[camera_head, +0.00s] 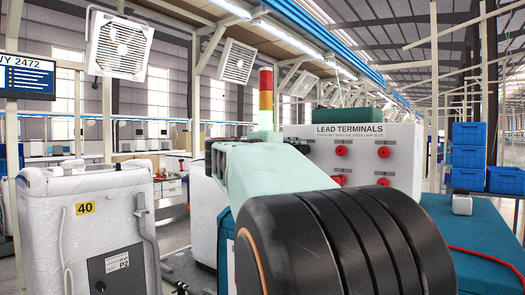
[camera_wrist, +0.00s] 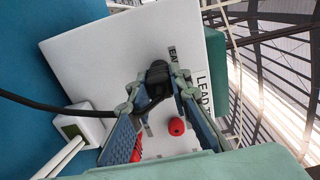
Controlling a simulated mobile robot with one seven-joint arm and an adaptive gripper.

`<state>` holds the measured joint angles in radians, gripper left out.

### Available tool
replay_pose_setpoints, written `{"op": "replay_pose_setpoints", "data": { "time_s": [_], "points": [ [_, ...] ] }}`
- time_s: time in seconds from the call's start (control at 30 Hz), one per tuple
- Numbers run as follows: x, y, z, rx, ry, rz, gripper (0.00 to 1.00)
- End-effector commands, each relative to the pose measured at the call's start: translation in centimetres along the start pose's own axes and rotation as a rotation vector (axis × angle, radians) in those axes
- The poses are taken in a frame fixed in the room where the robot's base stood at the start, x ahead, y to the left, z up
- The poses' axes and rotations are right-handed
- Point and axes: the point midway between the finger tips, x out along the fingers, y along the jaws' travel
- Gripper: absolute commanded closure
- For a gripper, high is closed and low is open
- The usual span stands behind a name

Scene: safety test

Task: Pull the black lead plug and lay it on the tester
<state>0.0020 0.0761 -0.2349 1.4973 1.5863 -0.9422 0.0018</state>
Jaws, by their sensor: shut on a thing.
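A white panel lettered "LEAD TERMINALS" (camera_head: 408,158) stands on a teal bench (camera_head: 490,230); it also shows in the wrist view (camera_wrist: 190,55). My gripper (camera_wrist: 159,88) is at the panel, its fingers closed around the black lead plug (camera_wrist: 157,74). A black cable (camera_wrist: 60,106) runs from the plug to the left. I cannot tell whether the plug is still seated in the panel. A small white box with a dark window (camera_wrist: 85,124), perhaps the tester, is on the bench; it also shows in the head view (camera_head: 462,204). My arm hides the gripper in the head view.
Red terminals show on the panel, one (camera_wrist: 177,126) close to my right finger. A red cable (camera_head: 487,256) lies on the bench. A signal tower (camera_head: 266,100) rises behind my arm. A wrapped white machine marked 40 (camera_head: 85,235) stands left; blue crates (camera_head: 467,155) are at right.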

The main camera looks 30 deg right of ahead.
Motion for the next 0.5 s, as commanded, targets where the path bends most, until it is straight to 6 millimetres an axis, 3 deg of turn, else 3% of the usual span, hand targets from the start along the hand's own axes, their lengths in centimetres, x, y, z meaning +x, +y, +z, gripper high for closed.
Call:
{"op": "replay_pose_setpoints", "data": {
  "time_s": [0.5],
  "points": [
    [-2.0,0.0,0.0,0.000,-0.001,0.000,1.00]
  ]
}}
